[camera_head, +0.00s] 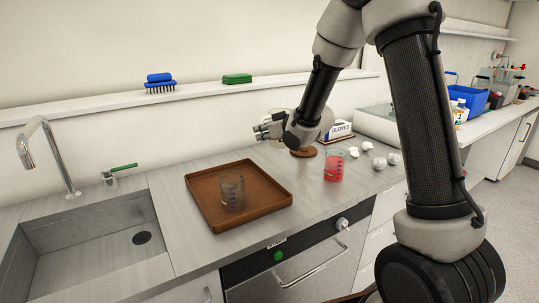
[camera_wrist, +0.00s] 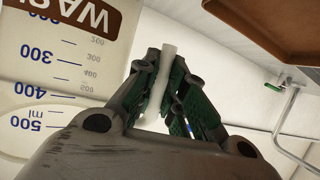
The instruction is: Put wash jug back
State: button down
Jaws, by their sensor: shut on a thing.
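The wash jug (camera_wrist: 50,75) is a pale translucent vessel with a brown label and blue volume marks, filling the left of the wrist view, where its markings appear upside down. My gripper (camera_wrist: 165,85) is shut on its whitish handle (camera_wrist: 167,62), between the green finger pads. In the head view my gripper (camera_head: 268,130) is over the back of the counter, right of the tray. The jug is mostly hidden by my wrist there. A brown round patch (camera_head: 303,153), perhaps a mat, shows just below my wrist; I cannot tell whether the jug touches it.
A brown tray (camera_head: 202,209) holds a dark-tinted beaker (camera_head: 232,193). A beaker of red liquid (camera_head: 333,168) stands to the right, near several white crumpled pieces (camera_head: 379,163) and a glove box (camera_head: 340,130). The sink (camera_head: 100,230) is at left.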

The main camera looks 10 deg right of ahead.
jog(key=shift+f, duration=3.6)
jog(key=c, duration=1.5)
grip_release()
jog(key=shift+f, duration=0.15)
jog(key=shift+r, duration=0.2)
